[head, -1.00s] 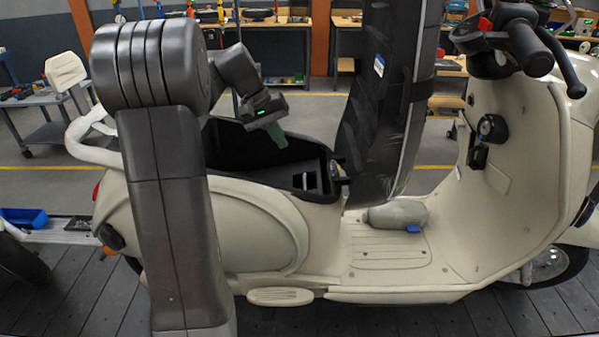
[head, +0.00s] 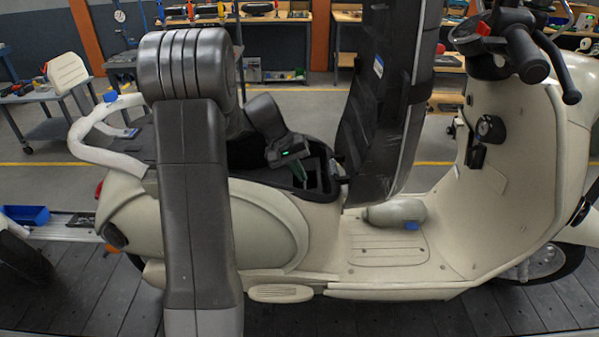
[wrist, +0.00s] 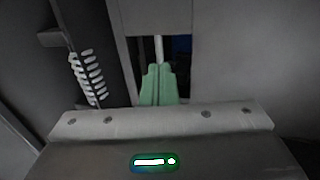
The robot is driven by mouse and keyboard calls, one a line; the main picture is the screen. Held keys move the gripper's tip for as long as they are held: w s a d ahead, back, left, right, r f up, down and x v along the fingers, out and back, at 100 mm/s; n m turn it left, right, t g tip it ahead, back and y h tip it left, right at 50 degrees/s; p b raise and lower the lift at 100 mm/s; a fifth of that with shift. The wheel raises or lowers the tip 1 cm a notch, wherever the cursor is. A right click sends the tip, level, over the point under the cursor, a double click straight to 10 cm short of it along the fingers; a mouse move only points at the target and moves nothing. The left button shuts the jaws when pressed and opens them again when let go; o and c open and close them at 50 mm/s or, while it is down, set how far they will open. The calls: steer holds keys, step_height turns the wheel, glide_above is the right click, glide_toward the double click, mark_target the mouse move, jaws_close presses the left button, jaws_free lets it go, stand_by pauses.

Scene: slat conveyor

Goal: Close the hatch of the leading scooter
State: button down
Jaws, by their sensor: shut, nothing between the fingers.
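The cream scooter (head: 255,215) stands side-on in the head view. Its tall dark seat panel (head: 380,110) stands raised at the front edge of the open black storage bay (head: 240,152). My gripper (head: 301,178) is shut and empty, with its green fingertips low at the front part of the bay, left of the raised panel. In the wrist view, the green fingers (wrist: 158,85) are together in front of a dark rectangular opening (wrist: 178,52) with grey surfaces around it. I cannot tell whether the fingertips touch anything.
A grey-beige rounded object with a blue tab (head: 397,213) lies on the footboard. The handlebar (head: 515,45) rises at the right. A white grab rail (head: 85,140) is at the rear. A coiled pale part (wrist: 88,78) shows in the wrist view. Benches stand behind.

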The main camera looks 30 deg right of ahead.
step_height(320, 180, down, 6)
steer(key=d+y+b, duration=0.1)
steer(key=b, duration=0.1)
steer(key=shift+s+t, duration=0.4)
steer(key=shift+s, duration=0.05)
steer(key=d+v, duration=0.2)
steer(key=v, duration=1.2)
steer(key=shift+s+r+p, duration=0.25)
steer(key=shift+r+p, duration=0.1)
steer(key=shift+r, duration=0.2)
steer(key=shift+a, duration=0.15)
steer(key=a+x, duration=0.1)
steer(key=x, duration=1.3)
steer(key=shift+w+a+f+b, duration=0.3)
steer(key=shift+w+b, duration=0.05)
steer(key=shift+b, duration=0.1)
